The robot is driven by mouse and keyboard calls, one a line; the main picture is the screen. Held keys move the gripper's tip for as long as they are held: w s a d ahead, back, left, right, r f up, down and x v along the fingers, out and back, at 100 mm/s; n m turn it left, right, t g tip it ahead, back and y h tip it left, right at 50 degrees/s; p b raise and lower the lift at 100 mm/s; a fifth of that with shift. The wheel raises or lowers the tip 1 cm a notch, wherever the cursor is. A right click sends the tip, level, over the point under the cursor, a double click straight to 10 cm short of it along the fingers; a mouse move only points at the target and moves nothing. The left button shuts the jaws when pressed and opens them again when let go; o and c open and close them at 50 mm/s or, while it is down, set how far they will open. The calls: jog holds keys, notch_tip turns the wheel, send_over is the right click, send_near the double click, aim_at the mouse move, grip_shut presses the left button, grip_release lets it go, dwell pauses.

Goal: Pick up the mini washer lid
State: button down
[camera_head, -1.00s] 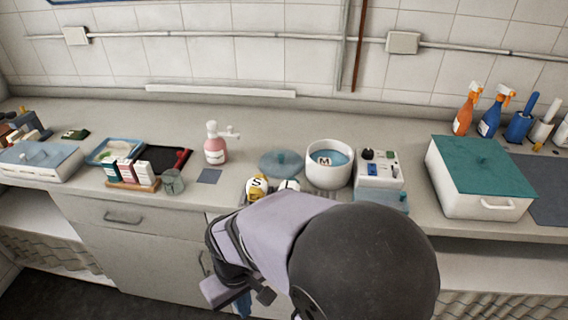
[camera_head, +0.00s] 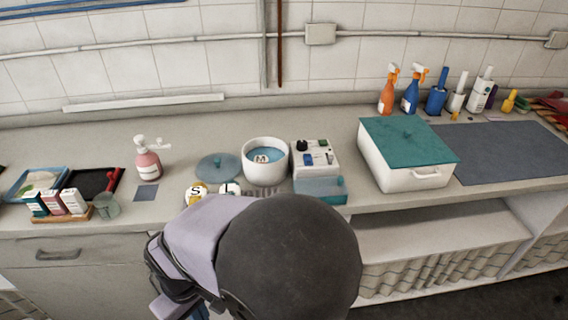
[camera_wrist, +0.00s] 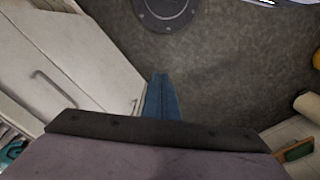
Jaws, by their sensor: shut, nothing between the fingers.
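The mini washer lid, a round translucent blue-grey disc with a small knob (camera_head: 219,167), lies flat on the counter in the head view. It is just left of the white round washer tub (camera_head: 265,161), which holds something blue with an "M" label. The tub's control box (camera_head: 315,158) stands to its right. My gripper's blue fingers (camera_wrist: 161,79) are together and empty in the wrist view, pointing toward the dark floor. In the head view, my arm is in front of the counter, nearer than the lid, and mostly hides the gripper. The lid is not in the wrist view.
Two round pieces marked "S" (camera_head: 196,192) and "T" lie in front of the lid. A pink pump bottle (camera_head: 147,160) stands to its left. A small teal-lidded box (camera_head: 320,190) and a large white box with teal lid (camera_head: 407,153) are to the right.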

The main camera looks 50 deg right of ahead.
aim_at(217, 160)
dwell(0.4)
jog(key=c, duration=1.5)
grip_release()
jog(key=shift+c, duration=0.2)
jog(key=w+d+r+m+t+y+p, duration=0.1)
jog(key=w+d+r+m, duration=0.1)
jog(key=w+m, duration=0.35)
jog(key=w+d+r+m, duration=0.2)
jog(key=w+r+m, duration=0.15)
jog(key=w, duration=0.35)
jog(key=w+d+r+m+t, duration=0.1)
jog(key=w+d+m, duration=0.4)
jog(key=w+d+r+m+t+y+p, duration=0.1)
jog(key=w+d+r+m, duration=0.1)
jog(key=w+d+m, duration=0.3)
jog(key=w+d+r+m+t+p, duration=0.1)
jog(key=w+d+m, duration=0.4)
jog(key=d+m, duration=0.1)
jog(key=shift+w+d+r+m, duration=0.1)
jog(key=shift+d+r+m, duration=0.25)
jog(key=shift+d, duration=0.15)
jog(key=w+d+m+t+p, duration=0.2)
jog(key=d+m, duration=0.6)
jog(key=d, duration=0.8)
jog(key=shift+h, duration=0.4)
jog(key=shift+p+x, duration=1.8)
jog(key=shift+x, duration=1.65)
